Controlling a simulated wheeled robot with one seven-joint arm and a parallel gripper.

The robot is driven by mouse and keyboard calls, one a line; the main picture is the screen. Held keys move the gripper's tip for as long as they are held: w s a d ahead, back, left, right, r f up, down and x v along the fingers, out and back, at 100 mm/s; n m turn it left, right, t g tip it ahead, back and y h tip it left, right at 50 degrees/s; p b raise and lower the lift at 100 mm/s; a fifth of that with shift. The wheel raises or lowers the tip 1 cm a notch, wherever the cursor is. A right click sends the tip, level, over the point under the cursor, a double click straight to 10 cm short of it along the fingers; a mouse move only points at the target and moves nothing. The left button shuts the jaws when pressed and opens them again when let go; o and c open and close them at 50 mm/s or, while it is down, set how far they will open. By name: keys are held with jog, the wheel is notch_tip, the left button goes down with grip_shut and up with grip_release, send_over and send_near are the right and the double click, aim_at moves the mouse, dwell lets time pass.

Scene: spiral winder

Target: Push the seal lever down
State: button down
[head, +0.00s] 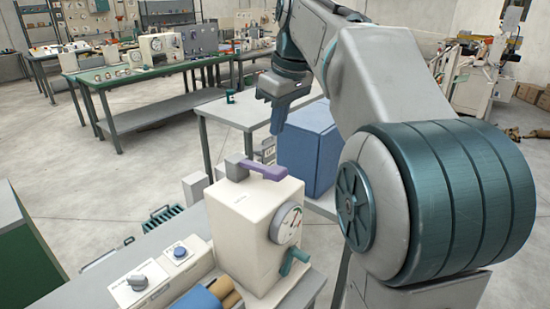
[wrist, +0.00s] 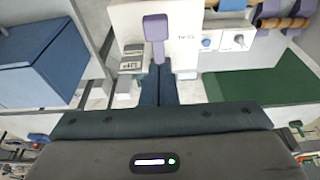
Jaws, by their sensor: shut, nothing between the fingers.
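A purple lever (head: 262,168), likely the seal lever, lies across the top of a cream-white machine (head: 250,230) on a grey pivot block. It also shows in the wrist view (wrist: 156,28), pointing toward my fingers. My gripper (head: 278,127) is shut and empty. It hangs fingers-down above and behind the machine, higher than the lever and apart from it. In the wrist view, the blue fingers (wrist: 158,78) are together, just below the lever's end in the picture. The lever's label is too small to read.
The machine has a round dial (head: 287,224) and a teal crank (head: 295,261) on its right face. A blue-button box (head: 185,253) and a grey-knob box (head: 140,283) stand to its left. A blue box (head: 308,150) stands behind it, near my gripper.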

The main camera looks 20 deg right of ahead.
send_over(274, 170)
notch_tip(274, 170, down, 6)
jog(key=shift+s+d+f, duration=0.1)
jog(key=shift+f, duration=0.1)
jog(key=shift+s+d+f, duration=0.15)
jog(key=shift+f, duration=0.75)
jog(key=shift+f, duration=0.1)
